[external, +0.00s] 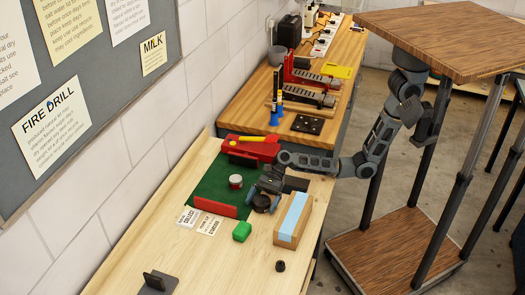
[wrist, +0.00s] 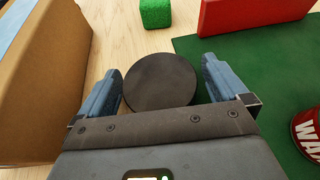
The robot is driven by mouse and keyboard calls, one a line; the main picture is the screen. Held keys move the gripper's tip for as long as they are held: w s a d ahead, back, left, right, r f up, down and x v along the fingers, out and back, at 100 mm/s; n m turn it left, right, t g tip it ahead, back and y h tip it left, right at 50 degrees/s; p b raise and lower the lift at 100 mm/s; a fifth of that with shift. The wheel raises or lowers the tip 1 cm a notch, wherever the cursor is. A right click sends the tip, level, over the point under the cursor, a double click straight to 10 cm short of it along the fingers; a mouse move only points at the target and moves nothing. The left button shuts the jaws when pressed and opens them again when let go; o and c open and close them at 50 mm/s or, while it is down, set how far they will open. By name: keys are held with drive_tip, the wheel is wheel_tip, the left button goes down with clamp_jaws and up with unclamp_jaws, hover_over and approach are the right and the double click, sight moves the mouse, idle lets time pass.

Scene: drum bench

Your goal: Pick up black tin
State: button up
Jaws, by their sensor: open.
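The black tin (wrist: 160,82) is a round, flat-topped dark disc. In the wrist view it lies between my two open fingers, with its near edge close to the gripper body and narrow gaps at its sides. In the external view the tin (external: 262,203) sits at the right edge of the green mat, partly hidden by my gripper (external: 265,190). My gripper (wrist: 162,72) is open around the tin, pointing down. I cannot tell whether either finger touches it.
A cardboard box (external: 290,238) with a pale blue strip stands close to the right. A green block (external: 242,231), red bar (external: 213,206) and red-labelled can (external: 236,181) are nearby. The green mat (external: 212,186) lies beneath; a small black knob (external: 280,266) sits in front.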

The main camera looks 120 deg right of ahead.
drive_tip(key=shift+c, duration=0.3)
drive_tip(key=c, duration=1)
